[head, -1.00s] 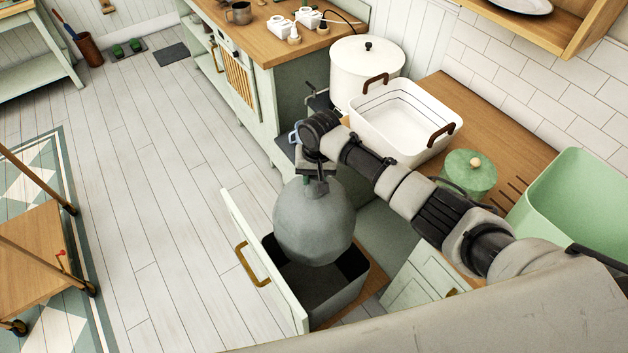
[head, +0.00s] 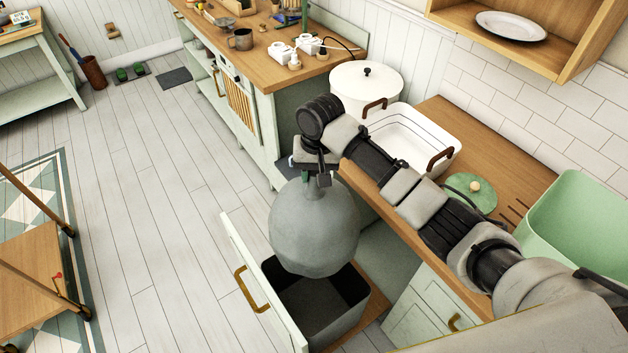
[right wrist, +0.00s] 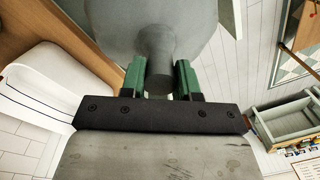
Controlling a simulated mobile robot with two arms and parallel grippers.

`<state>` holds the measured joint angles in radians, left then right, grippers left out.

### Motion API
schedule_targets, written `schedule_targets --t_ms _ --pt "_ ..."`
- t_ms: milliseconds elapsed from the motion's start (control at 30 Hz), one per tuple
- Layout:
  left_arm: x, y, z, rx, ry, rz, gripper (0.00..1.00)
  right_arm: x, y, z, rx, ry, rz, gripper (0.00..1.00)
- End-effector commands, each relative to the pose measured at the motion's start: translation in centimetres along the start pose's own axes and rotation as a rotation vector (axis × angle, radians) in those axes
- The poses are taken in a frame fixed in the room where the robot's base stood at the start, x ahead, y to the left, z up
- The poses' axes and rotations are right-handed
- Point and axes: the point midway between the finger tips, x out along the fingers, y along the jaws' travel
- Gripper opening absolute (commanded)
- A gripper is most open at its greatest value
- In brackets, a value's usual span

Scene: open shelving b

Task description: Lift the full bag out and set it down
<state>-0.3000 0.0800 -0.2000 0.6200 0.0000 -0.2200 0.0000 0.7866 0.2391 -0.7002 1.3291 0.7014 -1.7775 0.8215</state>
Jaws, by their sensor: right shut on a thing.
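The full bag (head: 313,228) is grey and round with a narrow neck. It hangs upright from my right gripper (head: 318,178), which is shut on the neck. In the right wrist view, the green fingers of the gripper (right wrist: 160,80) press on both sides of the bag's neck (right wrist: 160,70). The bag's bottom is above the dark bin (head: 322,305), which stands in the pulled-out drawer (head: 262,290). The bag hides part of the bin's back rim. The bin's visible inside looks empty. My left gripper is not in view.
Open plank floor (head: 150,230) lies left of the drawer. A wooden cart (head: 30,255) stands at far left.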

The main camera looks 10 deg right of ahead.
Motion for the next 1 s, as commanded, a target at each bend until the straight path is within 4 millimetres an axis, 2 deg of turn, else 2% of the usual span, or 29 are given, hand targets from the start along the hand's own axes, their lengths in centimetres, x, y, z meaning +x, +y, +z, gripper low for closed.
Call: schedule_targets --t_ms 33,700,1000 --pt "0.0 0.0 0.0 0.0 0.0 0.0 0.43 -0.8 -0.1 -0.1 -0.001 0.006 -0.005 0.0" --pt "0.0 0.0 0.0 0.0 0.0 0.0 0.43 -7.8 -0.6 -0.1 -0.001 0.005 -0.004 0.0" --pt "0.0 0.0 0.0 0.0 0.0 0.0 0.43 -9.3 -0.7 0.0 -0.002 0.004 -0.003 0.0"
